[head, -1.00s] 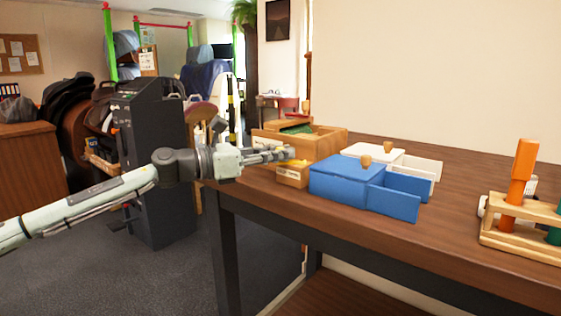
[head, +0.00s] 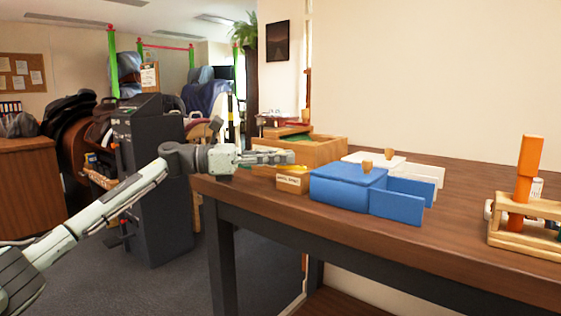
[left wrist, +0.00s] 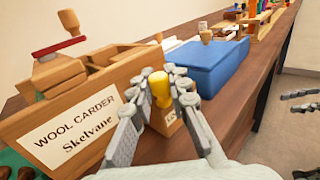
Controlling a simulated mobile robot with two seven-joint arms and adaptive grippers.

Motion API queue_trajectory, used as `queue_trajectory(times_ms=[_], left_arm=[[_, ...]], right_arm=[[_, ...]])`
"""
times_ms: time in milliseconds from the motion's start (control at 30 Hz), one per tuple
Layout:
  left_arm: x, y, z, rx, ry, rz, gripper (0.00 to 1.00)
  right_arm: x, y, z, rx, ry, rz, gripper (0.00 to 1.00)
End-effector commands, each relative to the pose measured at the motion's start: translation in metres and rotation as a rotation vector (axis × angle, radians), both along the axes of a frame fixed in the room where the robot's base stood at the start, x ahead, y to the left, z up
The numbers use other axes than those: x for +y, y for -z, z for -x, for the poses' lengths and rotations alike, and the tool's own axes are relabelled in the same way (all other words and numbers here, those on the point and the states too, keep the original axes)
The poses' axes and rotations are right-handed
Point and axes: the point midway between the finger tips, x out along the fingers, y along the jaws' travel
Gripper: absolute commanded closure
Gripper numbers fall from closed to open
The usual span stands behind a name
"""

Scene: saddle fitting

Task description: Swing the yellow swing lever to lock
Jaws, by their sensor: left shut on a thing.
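The yellow swing lever (left wrist: 160,89) is upright, knob-like, in the left wrist view. It stands at a small wooden box (head: 292,181) with a white label, near the table's left end. My left gripper (head: 288,157) reaches in from the left over this box. In the left wrist view its two grey fingers (left wrist: 158,95) lie on either side of the lever and are shut on it. The fingers hide part of the lever and the box top. My right gripper (left wrist: 300,100) shows only at the right edge of the left wrist view, its two fingers apart, away from the lever.
A wooden wool carder box (left wrist: 75,123) with a red-handled crank stands close beside the left gripper. A blue box (head: 347,187) with an open drawer stands just right of the lever's box, a white box (head: 422,173) behind it. A wooden peg rack (head: 525,236) stands far right.

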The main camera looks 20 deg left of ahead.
Motion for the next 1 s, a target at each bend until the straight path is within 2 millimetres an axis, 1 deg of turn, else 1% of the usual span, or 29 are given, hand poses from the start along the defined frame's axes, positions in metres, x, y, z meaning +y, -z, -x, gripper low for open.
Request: queue_trajectory(times_ms=[133, 400, 900, 933, 1000], left_arm=[[-0.0006, -0.0005, -0.0036, 0.000, 0.057, 0.002, 1.00], [-0.0005, -0.0002, -0.0066, 0.000, 0.131, 0.000, 1.00], [-0.0004, 0.0002, -0.0068, -0.001, 0.148, -0.001, 1.00], [-0.0004, 0.0002, -0.0068, -0.001, 0.148, -0.001, 0.82], [-0.0004, 0.0002, -0.0068, -0.001, 0.148, -0.001, 0.73]], right_arm=[[0.0017, -0.0034, -0.0002, -0.015, -0.003, -0.007, 0.60], [0.0006, -0.0018, -0.0002, -0.006, -0.001, -0.003, 0.60], [0.0001, -0.0005, 0.0001, 0.000, 0.000, 0.000, 0.60], [0.0001, -0.0004, 0.0001, 0.000, 0.000, 0.000, 0.60], [0.0001, -0.0004, 0.0001, 0.000, 0.000, 0.000, 0.60]])
